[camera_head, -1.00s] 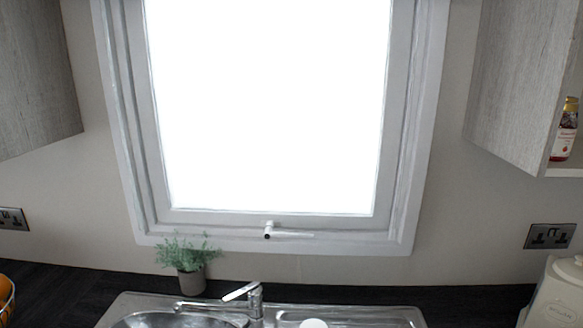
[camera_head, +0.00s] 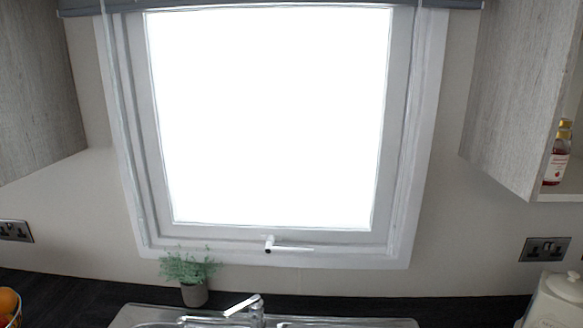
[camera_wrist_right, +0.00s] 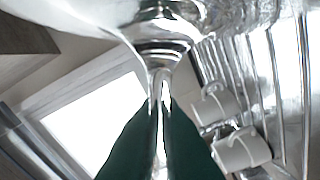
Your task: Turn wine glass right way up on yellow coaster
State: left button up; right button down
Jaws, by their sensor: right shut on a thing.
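In the right wrist view a clear wine glass (camera_wrist_right: 162,42) fills the top of the picture, close to the camera. Its thin stem runs down between the two dark green fingers of my right gripper (camera_wrist_right: 161,112), which is shut on it. The glass bowl or foot at the top is cut off by the picture edge, so I cannot tell which way up it is. The yellow coaster shows in neither view. My left gripper is not in view, and neither gripper shows in the head view.
The head view shows a bright window (camera_head: 265,120), a tap (camera_head: 250,308) with the sink edge, a potted plant (camera_head: 192,278), a fruit bowl (camera_head: 8,308) and a cream canister (camera_head: 556,302). Wall cupboards flank the window. Two white mugs (camera_wrist_right: 240,148) show in the wrist view.

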jog(key=m+b, duration=0.2)
jog(key=m, duration=1)
jog(key=shift+m, duration=0.4)
